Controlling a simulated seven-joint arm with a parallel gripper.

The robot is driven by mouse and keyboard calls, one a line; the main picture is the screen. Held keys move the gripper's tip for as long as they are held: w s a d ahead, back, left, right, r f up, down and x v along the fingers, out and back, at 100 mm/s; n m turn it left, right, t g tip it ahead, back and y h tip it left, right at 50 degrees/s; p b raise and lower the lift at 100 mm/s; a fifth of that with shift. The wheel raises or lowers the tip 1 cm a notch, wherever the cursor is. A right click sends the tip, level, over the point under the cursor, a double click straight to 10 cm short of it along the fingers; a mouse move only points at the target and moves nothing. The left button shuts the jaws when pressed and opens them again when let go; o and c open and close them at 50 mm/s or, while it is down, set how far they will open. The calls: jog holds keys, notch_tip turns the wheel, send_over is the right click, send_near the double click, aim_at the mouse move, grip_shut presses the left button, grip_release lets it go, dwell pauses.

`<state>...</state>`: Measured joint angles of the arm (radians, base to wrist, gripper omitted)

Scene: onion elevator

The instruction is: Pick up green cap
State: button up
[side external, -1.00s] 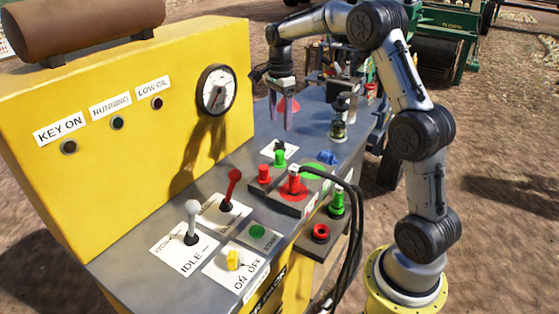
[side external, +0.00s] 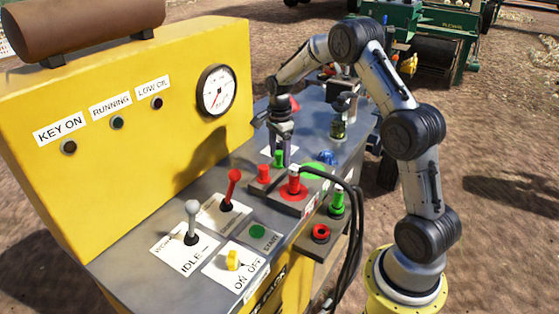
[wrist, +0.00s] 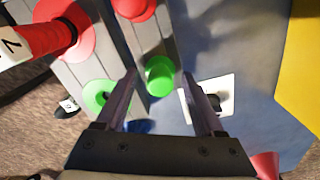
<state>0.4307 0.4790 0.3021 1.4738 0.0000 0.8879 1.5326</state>
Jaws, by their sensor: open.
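The green cap (side external: 279,158) is a short green cylinder on the grey machine top, just behind a red cap (side external: 264,173). My gripper (side external: 282,150) points down at the green cap. In the wrist view, the green cap (wrist: 160,76) shows between the two fingers of my open gripper (wrist: 158,82), with a gap on each side. The side view does not show clearly how low the fingertips are relative to the cap.
A red fitting with a black hose (side external: 294,184) stands close to the green cap. A white plate with a black knob (wrist: 213,104) lies beside the right finger. The yellow panel (side external: 150,110) rises behind. Red lever (side external: 231,188) and grey lever (side external: 192,220) stand nearer the front.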

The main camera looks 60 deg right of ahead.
jog(key=shift+f, duration=0.15)
grip_shut()
dwell(0.5)
jog(key=shift+r, duration=0.4)
notch_tip(320, 180, up, 2)
jog(key=shift+r, duration=0.1)
jog(key=s+a+r, duration=0.6)
jog(key=s+r, duration=0.4)
jog(key=s, duration=0.2)
jog(key=shift+s, duration=0.4)
